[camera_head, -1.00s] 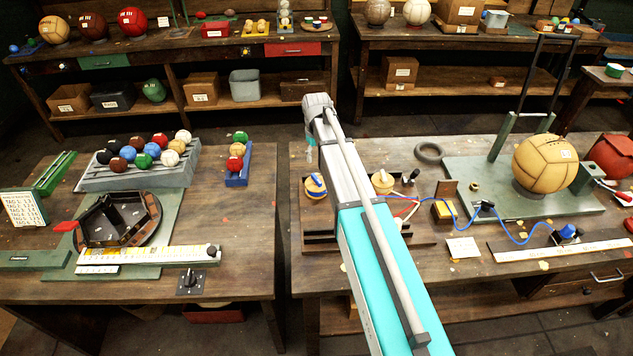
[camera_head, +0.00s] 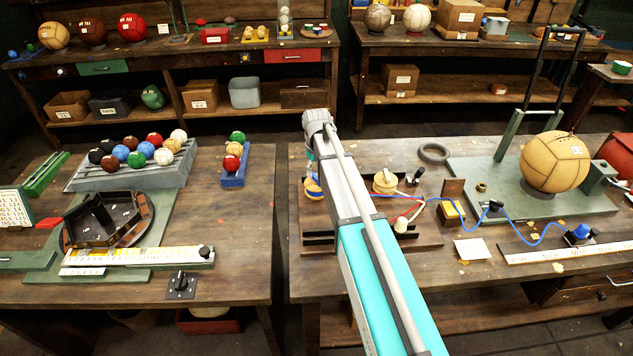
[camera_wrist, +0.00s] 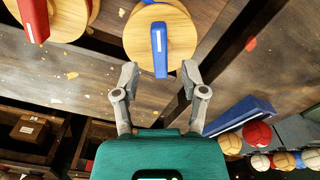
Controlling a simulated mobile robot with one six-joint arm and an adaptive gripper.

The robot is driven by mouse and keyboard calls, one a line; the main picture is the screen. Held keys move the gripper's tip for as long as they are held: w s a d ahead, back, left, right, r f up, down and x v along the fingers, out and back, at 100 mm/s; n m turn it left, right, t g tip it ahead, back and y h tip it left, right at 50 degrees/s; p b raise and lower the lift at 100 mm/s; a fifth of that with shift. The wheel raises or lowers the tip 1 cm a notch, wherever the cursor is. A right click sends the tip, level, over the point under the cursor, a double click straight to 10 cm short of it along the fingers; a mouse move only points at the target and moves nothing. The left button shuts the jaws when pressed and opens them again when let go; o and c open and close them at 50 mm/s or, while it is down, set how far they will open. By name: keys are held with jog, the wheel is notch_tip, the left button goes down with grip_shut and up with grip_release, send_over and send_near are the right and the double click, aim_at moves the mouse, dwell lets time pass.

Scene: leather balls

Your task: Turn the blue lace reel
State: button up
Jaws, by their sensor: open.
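In the head view the reel (camera_head: 313,192) stands at the left end of the right bench, partly hidden by my arm. My gripper (camera_wrist: 160,76) is open and empty. Its two grey fingers appear on either side of the handle's near end, apart from it. I cannot tell the height gap. In the head view my arm hides most of the gripper.
Another reel with a red handle (camera_wrist: 33,20) lies to the left in the wrist view. A blue rack with balls (camera_wrist: 238,115) is to the right. In the head view, a blue cord (camera_head: 470,218) runs across the right bench, and a large tan ball (camera_head: 555,162) stands farther right.

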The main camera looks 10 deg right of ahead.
aim_at(317, 184)
jog(key=shift+f+b, duration=1.1)
jog(key=shift+f, duration=0.3)
grip_shut()
